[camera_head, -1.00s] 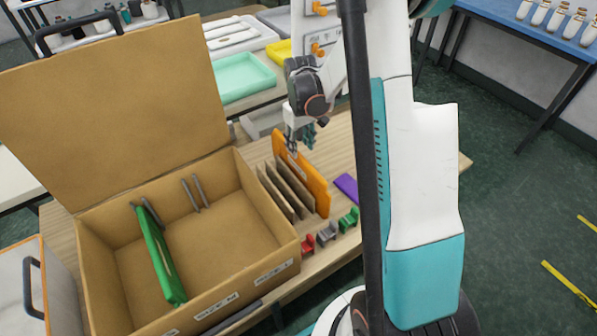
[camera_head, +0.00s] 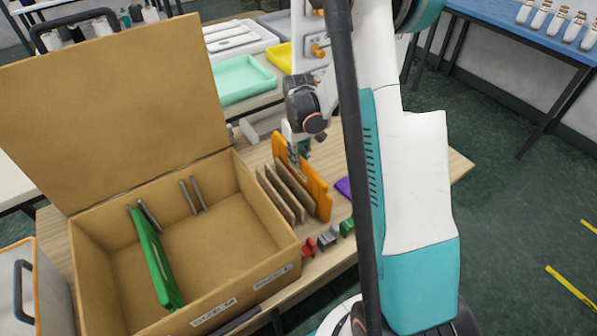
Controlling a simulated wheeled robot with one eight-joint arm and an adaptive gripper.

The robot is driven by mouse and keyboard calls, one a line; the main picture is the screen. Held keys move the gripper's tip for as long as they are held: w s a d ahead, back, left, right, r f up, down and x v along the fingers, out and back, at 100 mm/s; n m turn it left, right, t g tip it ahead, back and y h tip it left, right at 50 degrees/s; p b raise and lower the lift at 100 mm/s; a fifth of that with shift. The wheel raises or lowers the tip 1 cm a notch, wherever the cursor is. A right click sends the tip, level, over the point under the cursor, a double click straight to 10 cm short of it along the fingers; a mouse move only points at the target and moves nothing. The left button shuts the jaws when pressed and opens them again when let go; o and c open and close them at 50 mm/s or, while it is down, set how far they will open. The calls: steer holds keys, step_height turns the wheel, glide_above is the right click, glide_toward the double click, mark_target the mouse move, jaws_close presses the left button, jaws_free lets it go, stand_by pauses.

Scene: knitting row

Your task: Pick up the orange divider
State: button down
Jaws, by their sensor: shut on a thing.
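The orange divider (camera_head: 320,193) stands upright on the wooden table, at the right end of a row of brown dividers (camera_head: 284,187) beside the open box. My gripper (camera_head: 295,162) points down at the divider's top edge, toward its far end. It is shut on the orange divider, with the fingers small and partly lost against the orange. The divider's lower part is partly hidden by the brown dividers.
The open cardboard box (camera_head: 270,262) has its lid up and a green divider (camera_head: 155,258) inside. Red (camera_head: 308,248), grey (camera_head: 328,238) and green (camera_head: 347,227) small pieces lie in front of the row. A purple piece (camera_head: 343,187) lies right, partly hidden by my arm.

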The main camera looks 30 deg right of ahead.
step_height(320, 180, up, 20)
steer(key=p, duration=0.6)
stand_by(0.5)
step_height(320, 180, up, 10)
steer(key=p, duration=0.7)
stand_by(0.4)
stand_by(0.9)
